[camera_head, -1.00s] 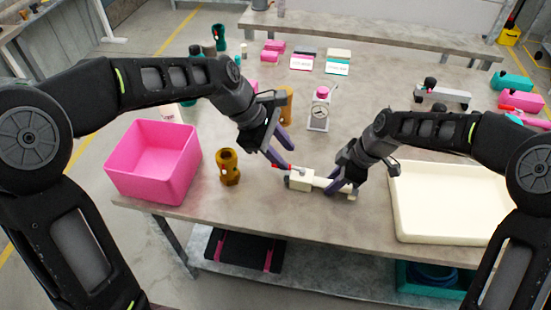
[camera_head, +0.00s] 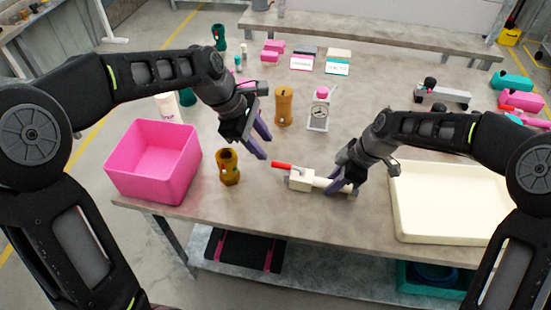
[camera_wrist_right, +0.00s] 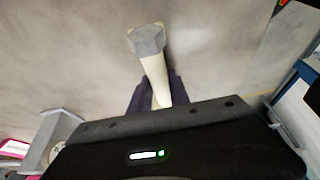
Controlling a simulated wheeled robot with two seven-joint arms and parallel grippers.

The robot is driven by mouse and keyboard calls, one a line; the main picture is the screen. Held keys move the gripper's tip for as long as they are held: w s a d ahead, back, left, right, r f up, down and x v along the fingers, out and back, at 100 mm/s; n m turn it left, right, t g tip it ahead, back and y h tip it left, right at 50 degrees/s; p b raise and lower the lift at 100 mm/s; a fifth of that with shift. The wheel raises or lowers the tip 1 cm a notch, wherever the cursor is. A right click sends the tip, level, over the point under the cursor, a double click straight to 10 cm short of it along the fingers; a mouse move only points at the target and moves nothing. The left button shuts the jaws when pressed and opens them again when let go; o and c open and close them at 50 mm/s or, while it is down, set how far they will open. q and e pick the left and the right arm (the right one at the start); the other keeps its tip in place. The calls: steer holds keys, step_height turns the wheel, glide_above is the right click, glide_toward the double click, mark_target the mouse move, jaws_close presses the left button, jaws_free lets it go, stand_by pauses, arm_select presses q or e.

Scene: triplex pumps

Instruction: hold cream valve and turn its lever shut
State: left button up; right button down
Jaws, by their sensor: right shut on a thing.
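The cream valve (camera_head: 301,180) lies low over the table near its front edge. Its red lever (camera_head: 281,165) points left from the top of the body, roughly in line with the pipe. My right gripper (camera_head: 342,184) is shut on the pipe at the right end. In the right wrist view the cream pipe (camera_wrist_right: 155,75) with its grey hexagonal end (camera_wrist_right: 147,41) sticks out from between the dark fingers. My left gripper (camera_head: 267,148) is open and empty, above and left of the lever tip, apart from it. Whether the valve touches the table is unclear.
A pink bin (camera_head: 155,165) and a brass-coloured fitting (camera_head: 229,168) stand to the left. An orange-brown cylinder (camera_head: 284,106) and a gauge with a pink top (camera_head: 319,112) stand behind. A cream tray (camera_head: 450,197) lies to the right.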

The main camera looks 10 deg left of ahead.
mark_target(278, 163)
arm_select(q)
steer(key=x, duration=0.8)
steer(key=shift+w, duration=0.1)
steer(key=shift+c, duration=0.4)
jaws_close()
stand_by(0.7)
